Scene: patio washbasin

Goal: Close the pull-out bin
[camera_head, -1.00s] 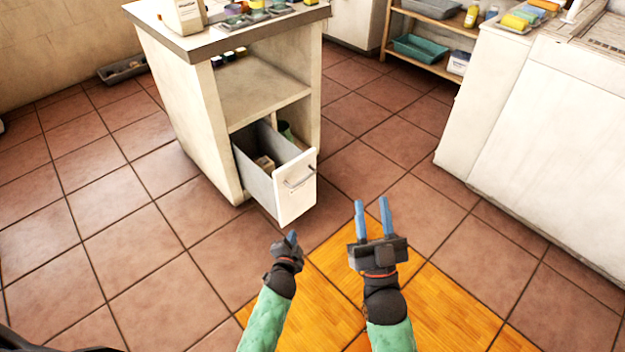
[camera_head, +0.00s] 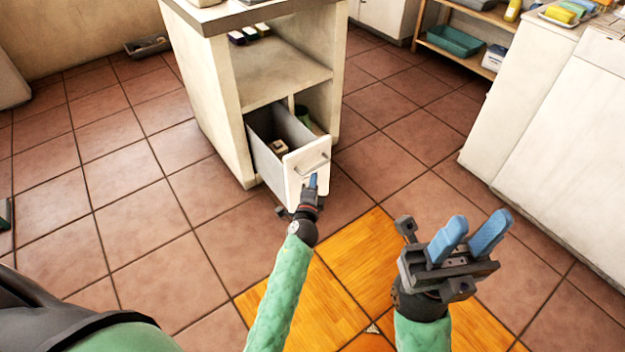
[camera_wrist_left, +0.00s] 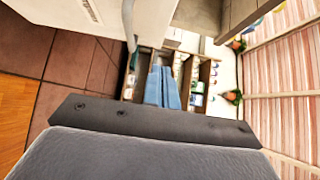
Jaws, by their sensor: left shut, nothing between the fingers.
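The pull-out bin (camera_head: 308,169) is a grey-sided drawer with a white front and a metal bar handle. It stands pulled out from the lower part of a white cabinet (camera_head: 217,90). My right gripper (camera_head: 468,238) is open and empty, at the lower right, away from the bin.
A white counter (camera_head: 535,120) stands at the right. A wooden shelf (camera_head: 460,48) with a teal tray (camera_head: 453,40) is at the back. A grey tray (camera_head: 148,46) lies on the floor by the wall. Tiled floor around the bin is clear.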

